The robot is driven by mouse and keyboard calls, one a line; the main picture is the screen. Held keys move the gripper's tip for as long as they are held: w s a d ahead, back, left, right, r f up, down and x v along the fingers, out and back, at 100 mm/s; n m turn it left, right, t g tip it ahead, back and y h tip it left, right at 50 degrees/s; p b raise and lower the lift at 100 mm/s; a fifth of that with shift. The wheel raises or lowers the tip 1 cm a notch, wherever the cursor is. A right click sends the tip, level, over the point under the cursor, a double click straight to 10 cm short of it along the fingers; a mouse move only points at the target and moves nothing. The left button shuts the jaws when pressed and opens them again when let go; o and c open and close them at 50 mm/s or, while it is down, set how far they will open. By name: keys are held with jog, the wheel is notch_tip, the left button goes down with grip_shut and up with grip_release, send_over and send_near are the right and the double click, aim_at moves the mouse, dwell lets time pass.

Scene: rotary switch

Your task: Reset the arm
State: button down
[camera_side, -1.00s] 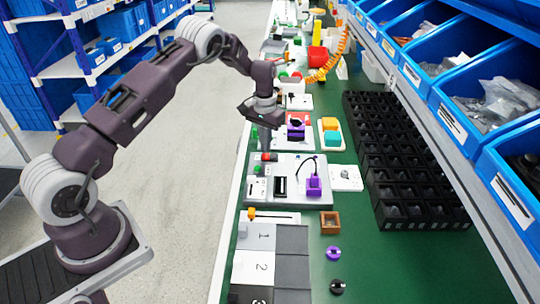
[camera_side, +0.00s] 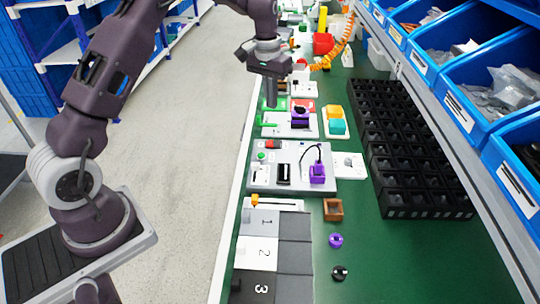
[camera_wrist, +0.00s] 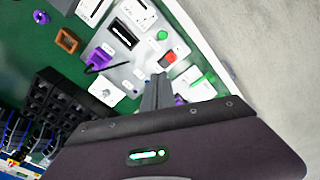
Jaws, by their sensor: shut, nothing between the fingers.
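In the side view, a white plate with a purple and black knob (camera_side: 299,117) sits just right of my fingertips. A green part (camera_side: 268,125) is close behind or below the fingertips; I cannot tell if they touch. In the wrist view a green part (camera_wrist: 203,78) lies beside the fingers, apart from them in the picture.
A grey board (camera_side: 325,183) with a purple plug (camera_side: 317,171) and cable lies nearer the camera. Black bins (camera_side: 410,180) and blue shelf bins (camera_side: 510,160) line the right. A small brown box (camera_side: 332,209) stands in front. Green bench (camera_side: 380,262) is clear at the front right.

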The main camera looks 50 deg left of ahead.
jog(key=s+d+r+m+t, duration=0.1)
jog(key=s+d+r, duration=0.4)
jog(key=s+r, duration=0.25)
jog(key=s+d+r+t, duration=0.1)
jog(key=s+d+r, duration=0.3)
jog(key=s+r, duration=0.4)
jog(key=s+d+m+t, duration=0.1)
jog(key=s+d, duration=0.1)
jog(key=s, duration=0.7)
jog(key=s+d+m+t, duration=0.1)
jog(key=s+d, duration=0.2)
jog(key=s, duration=0.7)
jog(key=shift+t, duration=0.4)
